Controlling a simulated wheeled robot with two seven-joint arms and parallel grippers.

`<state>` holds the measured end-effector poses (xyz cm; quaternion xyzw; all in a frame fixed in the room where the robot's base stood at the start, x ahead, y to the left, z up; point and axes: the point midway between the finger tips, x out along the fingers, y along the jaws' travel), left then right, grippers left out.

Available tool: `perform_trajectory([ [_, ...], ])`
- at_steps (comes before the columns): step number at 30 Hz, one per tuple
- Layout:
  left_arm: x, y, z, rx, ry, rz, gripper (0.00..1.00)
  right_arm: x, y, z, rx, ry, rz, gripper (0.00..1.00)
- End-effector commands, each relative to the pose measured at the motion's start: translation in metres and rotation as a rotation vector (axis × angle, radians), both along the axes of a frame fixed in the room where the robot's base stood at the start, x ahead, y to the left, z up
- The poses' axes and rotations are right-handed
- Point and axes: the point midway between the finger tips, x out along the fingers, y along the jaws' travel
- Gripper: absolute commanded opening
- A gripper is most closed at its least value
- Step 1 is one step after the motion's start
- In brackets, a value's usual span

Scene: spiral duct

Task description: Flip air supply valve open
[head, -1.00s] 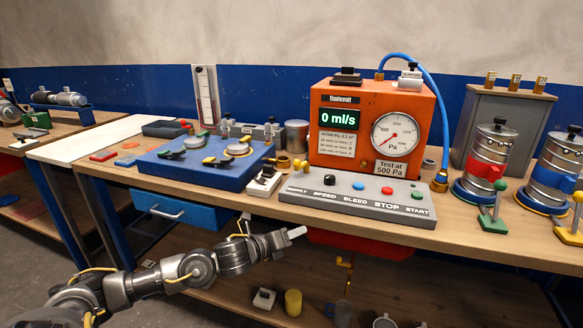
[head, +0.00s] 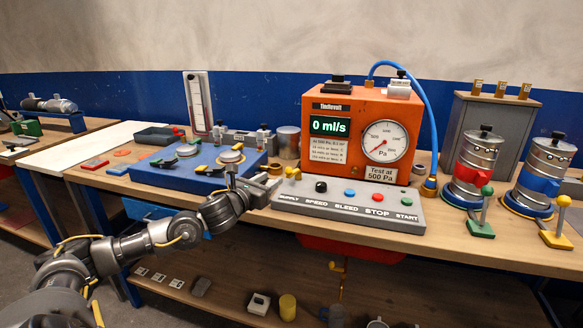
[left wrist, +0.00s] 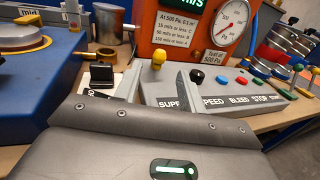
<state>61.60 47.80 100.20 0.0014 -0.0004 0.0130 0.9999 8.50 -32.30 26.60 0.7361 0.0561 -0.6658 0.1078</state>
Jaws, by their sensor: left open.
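The grey control panel (head: 350,207) sits in front of the orange tester, with SUPPLY marked at its left end. A yellow-knobbed lever (head: 291,172) stands there; its knob also shows in the left wrist view (left wrist: 158,58), above the partly covered SUPPLY label. My left gripper (head: 262,184) is open at the panel's left end, close to the lever. In the left wrist view its fingers (left wrist: 157,84) point toward the lever, the knob appearing between them beyond the tips. I cannot tell whether they touch it. My right gripper is not in view.
The orange tester (head: 335,140) reads 0 ml/s. A small white box with a black switch (left wrist: 102,75) is left of the fingers. The blue fixture (head: 165,175) stands further left. Red and blue canisters (head: 472,165) are at the right.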

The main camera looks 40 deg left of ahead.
Motion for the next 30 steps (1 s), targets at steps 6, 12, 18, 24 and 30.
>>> perform_trajectory([
  [6, 0.035, 0.000, 0.004, -0.007, -0.003, 0.000, 0.41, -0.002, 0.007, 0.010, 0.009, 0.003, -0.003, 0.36],
  [12, 0.072, 0.000, 0.003, -0.006, -0.002, -0.001, 0.41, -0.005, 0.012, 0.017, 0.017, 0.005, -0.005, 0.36],
  [18, 0.096, 0.001, 0.001, -0.004, 0.000, -0.002, 0.41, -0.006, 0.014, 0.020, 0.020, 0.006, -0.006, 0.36],
  [24, 0.104, 0.000, 0.000, -0.004, 0.000, -0.004, 0.41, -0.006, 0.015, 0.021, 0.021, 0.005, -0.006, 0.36],
  [30, 0.104, 0.000, 0.000, -0.003, 0.000, -0.004, 0.41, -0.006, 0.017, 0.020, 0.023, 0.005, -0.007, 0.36],
])
